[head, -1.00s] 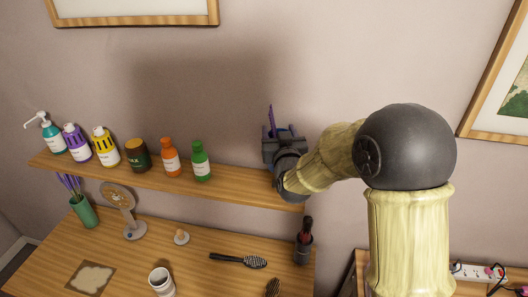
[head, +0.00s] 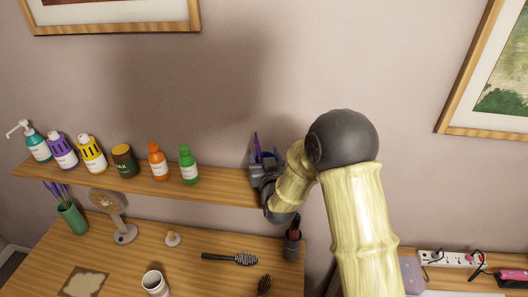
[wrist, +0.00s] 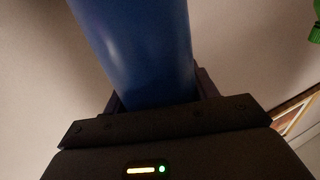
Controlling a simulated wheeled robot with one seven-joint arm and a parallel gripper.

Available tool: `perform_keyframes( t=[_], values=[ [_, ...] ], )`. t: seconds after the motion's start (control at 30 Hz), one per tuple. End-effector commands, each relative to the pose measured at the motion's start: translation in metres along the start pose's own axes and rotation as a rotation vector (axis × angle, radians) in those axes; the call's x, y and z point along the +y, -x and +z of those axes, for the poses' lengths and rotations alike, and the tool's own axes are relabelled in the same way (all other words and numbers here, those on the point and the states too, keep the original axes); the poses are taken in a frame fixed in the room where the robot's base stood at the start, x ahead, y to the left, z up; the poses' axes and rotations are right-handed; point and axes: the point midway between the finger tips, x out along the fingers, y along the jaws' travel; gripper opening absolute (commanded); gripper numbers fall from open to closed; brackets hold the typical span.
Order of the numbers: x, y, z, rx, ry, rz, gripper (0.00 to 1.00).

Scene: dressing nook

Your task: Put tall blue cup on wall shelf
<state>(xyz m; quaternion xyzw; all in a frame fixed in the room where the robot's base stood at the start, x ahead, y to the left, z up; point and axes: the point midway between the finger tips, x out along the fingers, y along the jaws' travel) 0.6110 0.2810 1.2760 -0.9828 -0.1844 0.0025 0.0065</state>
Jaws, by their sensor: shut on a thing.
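The tall blue cup (wrist: 140,45) fills the top middle of the wrist view, between the fingers of my gripper (wrist: 160,98). My gripper is shut on it. In the head view my gripper (head: 263,158) is at the right end of the wooden wall shelf (head: 222,190), close to the wall. There the cup is almost wholly hidden by the gripper and wrist. I cannot tell whether its base touches the shelf.
Several bottles and jars stand on the shelf's left and middle, the green bottle (head: 188,165) nearest my gripper. The shelf between that bottle and my gripper is clear. Below, a desk (head: 200,277) holds a fan (head: 115,215), a white cup (head: 156,284) and brushes (head: 232,258).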

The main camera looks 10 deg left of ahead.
Motion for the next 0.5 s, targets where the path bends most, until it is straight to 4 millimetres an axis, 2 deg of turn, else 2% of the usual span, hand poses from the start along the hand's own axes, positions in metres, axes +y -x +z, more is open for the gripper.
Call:
perform_keyframes(
  t=[0.5],
  values=[
    [0.0000,-0.0001,0.0064,0.003,-0.001,0.000,0.24]
  ],
)
